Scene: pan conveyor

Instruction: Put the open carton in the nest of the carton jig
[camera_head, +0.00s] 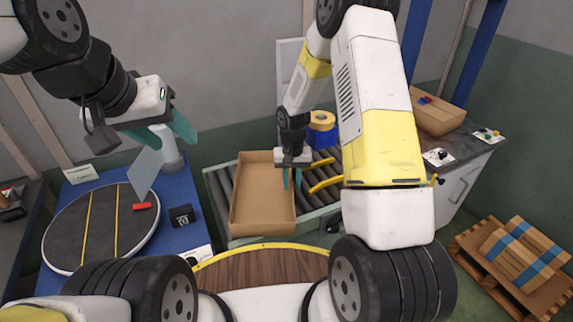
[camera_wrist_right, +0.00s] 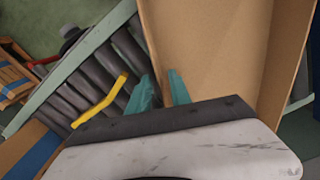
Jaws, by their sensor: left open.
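The open carton (camera_head: 262,195), brown and empty, sits upright on the roller conveyor in the middle. My right gripper (camera_head: 291,178) is over its right wall, one teal finger on each side. In the right wrist view the fingers (camera_wrist_right: 162,88) are close together on the carton wall (camera_wrist_right: 152,40). My left gripper (camera_head: 160,138) is open and empty above the blue table at left. I cannot tell whether this is the carton jig; no nest is clearly visible.
The roller conveyor (camera_head: 222,190) has yellow guide rails (camera_head: 325,183) right of the carton. A red block (camera_head: 142,206) and a black box (camera_head: 182,215) are on the left table. A wooden surface with a yellow rim (camera_head: 263,265) is in front. A pallet with flat cartons (camera_head: 520,260) stands right.

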